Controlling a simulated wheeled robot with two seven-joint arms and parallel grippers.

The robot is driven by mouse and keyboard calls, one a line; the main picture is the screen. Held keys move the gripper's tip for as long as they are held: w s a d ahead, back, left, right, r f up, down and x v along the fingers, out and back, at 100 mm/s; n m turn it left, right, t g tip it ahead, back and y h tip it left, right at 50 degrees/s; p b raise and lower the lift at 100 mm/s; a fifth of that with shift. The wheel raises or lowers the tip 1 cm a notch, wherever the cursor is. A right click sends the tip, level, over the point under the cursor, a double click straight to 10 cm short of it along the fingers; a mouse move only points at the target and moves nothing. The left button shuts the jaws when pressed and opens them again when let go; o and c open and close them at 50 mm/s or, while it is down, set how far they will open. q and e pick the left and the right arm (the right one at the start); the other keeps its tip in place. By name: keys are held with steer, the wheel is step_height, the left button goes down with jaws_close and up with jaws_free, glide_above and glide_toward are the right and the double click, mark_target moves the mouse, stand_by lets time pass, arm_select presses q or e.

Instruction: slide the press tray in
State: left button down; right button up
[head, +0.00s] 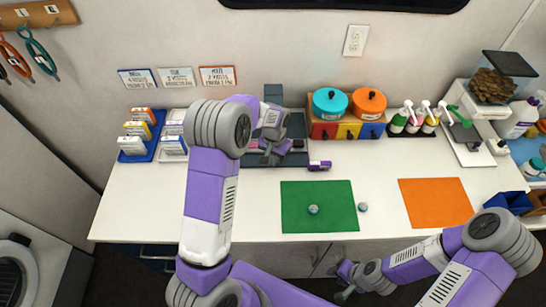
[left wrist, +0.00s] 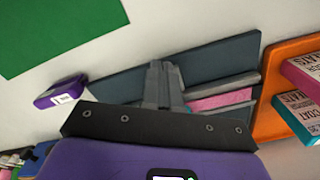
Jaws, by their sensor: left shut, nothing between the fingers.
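The dark grey press (head: 294,158) stands at the back of the white counter, with a flat low part and a taller block behind. In the left wrist view its dark flat plate (left wrist: 220,62) lies under my fingers, with a pink strip (left wrist: 222,99) between grey bars beside them. Which part is the tray, and how far in it sits, I cannot tell. My left gripper (head: 272,154) is shut and empty, over or against the press's front; contact is unclear. It also shows in the left wrist view (left wrist: 165,75). My right gripper (head: 345,281) hangs low by the counter's front; its jaws are unclear.
A small purple item (head: 319,166) lies just right of the press. A green mat (head: 335,195) and an orange mat (head: 435,203) lie in front. Trays of small boxes (head: 173,145) stand left of the press. Coloured drawers (head: 348,131) with lidded pots stand right. The counter's left front is clear.

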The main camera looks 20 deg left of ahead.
arm_select(q)
steer(key=shift+w+a, duration=0.35)
steer(key=shift+w, duration=0.4)
steer(key=shift+w+a, duration=0.35)
steer(key=shift+w, duration=0.4)
steer(key=shift+w+a, duration=0.35)
steer(key=shift+w, duration=0.4)
steer(key=shift+s+d, duration=0.2)
steer(key=shift+s, duration=0.3)
steer(key=shift+s+d, duration=0.2)
steer(key=shift+s, duration=0.25)
steer(key=shift+r+p, duration=2.55)
steer(key=shift+r, duration=1)
